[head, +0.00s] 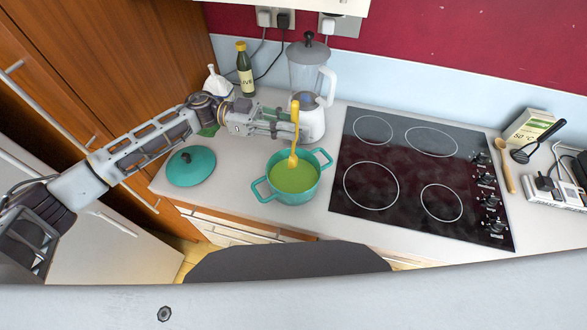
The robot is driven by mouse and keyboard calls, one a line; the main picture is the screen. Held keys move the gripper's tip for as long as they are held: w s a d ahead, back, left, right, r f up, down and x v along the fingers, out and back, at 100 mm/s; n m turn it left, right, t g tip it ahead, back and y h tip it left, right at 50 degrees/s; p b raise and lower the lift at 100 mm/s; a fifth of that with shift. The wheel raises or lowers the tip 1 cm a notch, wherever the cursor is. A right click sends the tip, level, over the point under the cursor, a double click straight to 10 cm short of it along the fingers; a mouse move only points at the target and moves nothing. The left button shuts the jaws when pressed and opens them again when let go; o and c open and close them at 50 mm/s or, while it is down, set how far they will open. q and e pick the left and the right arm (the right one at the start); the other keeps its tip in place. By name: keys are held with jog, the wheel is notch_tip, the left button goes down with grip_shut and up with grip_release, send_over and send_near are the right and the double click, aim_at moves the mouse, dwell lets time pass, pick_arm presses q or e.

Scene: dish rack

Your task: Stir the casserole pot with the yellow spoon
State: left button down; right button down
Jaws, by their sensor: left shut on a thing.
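The teal casserole pot (302,196) stands on the worktop left of the hob, without its lid, holding green soup (291,179). My left gripper (290,126) comes in from the left, above and behind the pot. It is shut on the yellow spoon (295,137), which hangs roughly upright. The spoon's lower end is over the pot, at the far part of the soup; I cannot tell how deep it reaches. The teal lid (191,166) lies on the worktop to the left. My right gripper is not in view.
A blender (311,88) stands behind the pot, close to my left gripper. An oil bottle (245,70) stands at the back left. The black hob (415,172) is right of the pot, with a wooden spoon (505,165) and a black slotted utensil (536,143) beyond it.

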pick_arm(q)
jog(key=shift+r, duration=1.45)
